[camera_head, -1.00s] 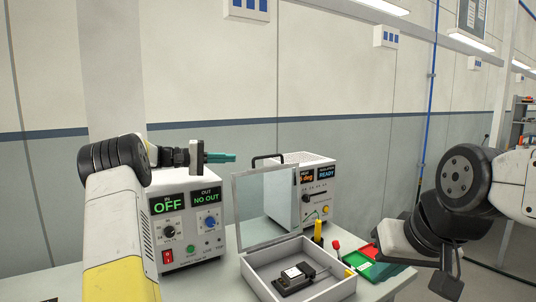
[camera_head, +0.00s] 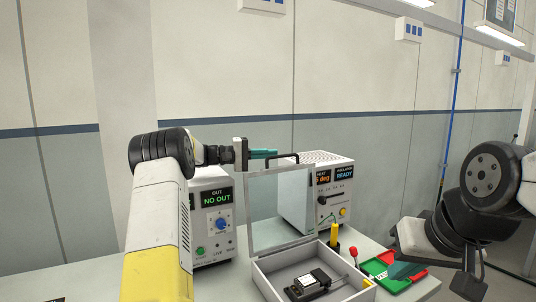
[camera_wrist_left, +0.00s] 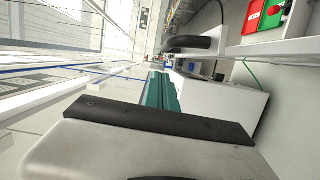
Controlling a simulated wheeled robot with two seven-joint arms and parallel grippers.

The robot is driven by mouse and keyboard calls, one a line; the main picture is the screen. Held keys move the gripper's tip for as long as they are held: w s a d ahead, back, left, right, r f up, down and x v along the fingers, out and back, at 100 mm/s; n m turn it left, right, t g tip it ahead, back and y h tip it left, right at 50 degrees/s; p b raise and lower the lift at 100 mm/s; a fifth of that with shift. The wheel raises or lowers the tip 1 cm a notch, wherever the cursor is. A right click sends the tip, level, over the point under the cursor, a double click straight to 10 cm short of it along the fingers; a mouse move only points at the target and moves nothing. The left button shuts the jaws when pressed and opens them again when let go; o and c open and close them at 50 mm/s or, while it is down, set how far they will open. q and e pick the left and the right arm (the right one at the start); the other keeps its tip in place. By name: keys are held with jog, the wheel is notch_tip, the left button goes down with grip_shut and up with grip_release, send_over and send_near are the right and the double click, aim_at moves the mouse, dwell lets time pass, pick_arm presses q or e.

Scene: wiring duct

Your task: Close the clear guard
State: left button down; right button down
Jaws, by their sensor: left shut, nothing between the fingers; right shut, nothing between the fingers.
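The clear guard (camera_head: 280,212) is a see-through panel in a grey frame. It stands upright at the back edge of an open white box (camera_head: 266,287). A black handle (camera_head: 283,158) shows at the guard's top edge, and a black handle also shows in the left wrist view (camera_wrist_left: 190,43). A black device (camera_head: 308,284) lies in the box. My left gripper (camera_head: 275,153) is shut and empty, its teal fingers level with the handle and overlapping it in view; contact cannot be told. The teal fingers also show in the left wrist view (camera_wrist_left: 160,90).
A power supply (camera_head: 212,225) stands left of the guard, partly behind my left arm. A white heater unit (camera_head: 335,195) stands behind it. Yellow (camera_head: 334,236) and red (camera_head: 353,256) tools and a red-green tray (camera_head: 384,262) are on the table to the right.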

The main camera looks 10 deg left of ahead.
pick_arm(q)
jog(key=shift+s+d, duration=0.8)
jog(key=shift+s, duration=0.25)
